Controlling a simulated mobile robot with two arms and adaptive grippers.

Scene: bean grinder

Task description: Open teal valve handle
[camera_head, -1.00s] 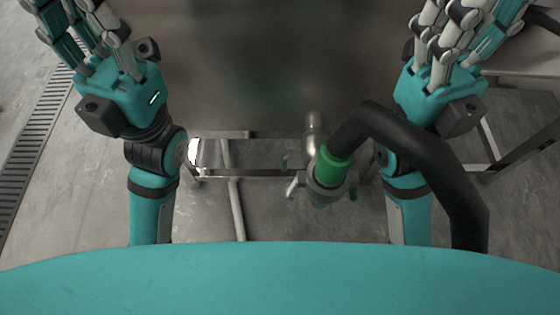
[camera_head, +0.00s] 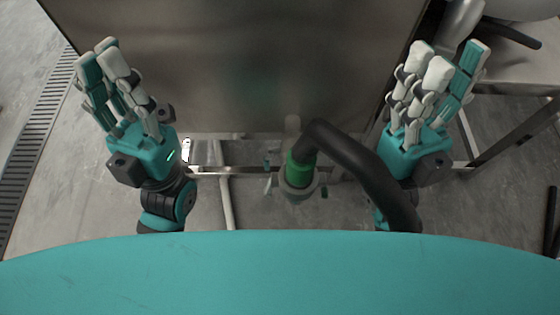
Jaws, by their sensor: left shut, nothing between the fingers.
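A metal valve fitting (camera_head: 298,186) with a green collar (camera_head: 299,168) is below a large metal panel, in the lower middle of the head view. A small teal piece (camera_head: 267,163) and a pale lever (camera_head: 268,183) stick out on its left, and another small teal piece (camera_head: 324,191) is on its right. I cannot tell which is the valve handle. My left gripper (camera_head: 110,75), a teal and white hand, is shut and empty, up and left of the valve. My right gripper (camera_head: 443,75) is up and right of it, and its closure is unclear. Neither touches the valve.
A thick black hose (camera_head: 355,150) arches from the green collar towards my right arm and partly covers it. The metal panel (camera_head: 250,65) fills the upper middle. A metal frame (camera_head: 222,170) stands below it. A floor drain grate (camera_head: 30,150) runs at left.

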